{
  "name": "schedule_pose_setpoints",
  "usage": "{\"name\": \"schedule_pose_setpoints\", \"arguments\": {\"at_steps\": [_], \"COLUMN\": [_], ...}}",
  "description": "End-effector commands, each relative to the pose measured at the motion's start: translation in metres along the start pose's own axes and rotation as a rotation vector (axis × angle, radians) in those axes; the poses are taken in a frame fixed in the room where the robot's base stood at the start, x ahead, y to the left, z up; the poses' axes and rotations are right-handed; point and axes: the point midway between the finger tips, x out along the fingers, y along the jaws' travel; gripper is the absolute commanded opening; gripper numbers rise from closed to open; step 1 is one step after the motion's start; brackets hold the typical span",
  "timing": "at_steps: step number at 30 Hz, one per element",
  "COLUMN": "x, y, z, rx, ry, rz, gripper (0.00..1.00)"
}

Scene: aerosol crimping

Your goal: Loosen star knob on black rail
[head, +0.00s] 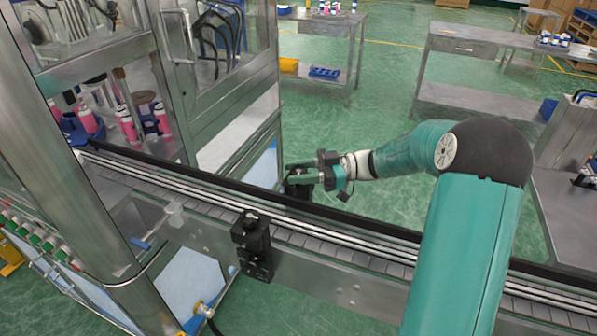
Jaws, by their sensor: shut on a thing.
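The black rail (235,188) runs along the far side of the conveyor (310,242). My gripper (296,176) reaches in from the right, above the floor just beyond the rail. It is shut at a black clamp block (299,191) on the far side of the rail. The star knob is hidden between the fingers, so its shape and turn cannot be told. My teal arm crosses the right of the view and covers part of the rail.
A second black clamp block (254,250) stands on the conveyor's near side. A steel-framed glass cabinet (215,110) with pink cans inside stands at left. Steel tables (475,42) stand behind. Green floor (385,95) lies open between the tables and conveyor.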

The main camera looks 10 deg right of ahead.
Motion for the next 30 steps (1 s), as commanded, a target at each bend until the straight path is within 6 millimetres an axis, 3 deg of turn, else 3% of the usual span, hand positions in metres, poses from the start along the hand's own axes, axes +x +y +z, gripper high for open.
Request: {"name": "schedule_pose_setpoints", "arguments": {"at_steps": [15, 30], "x": [-0.0009, -0.0016], "y": [0.0009, 0.0005], "z": [0.0009, 0.0006], "rx": [-0.002, -0.003], "ry": [0.003, 0.007], "rz": [-0.474, -0.728], "gripper": [0.15, 0.15]}}
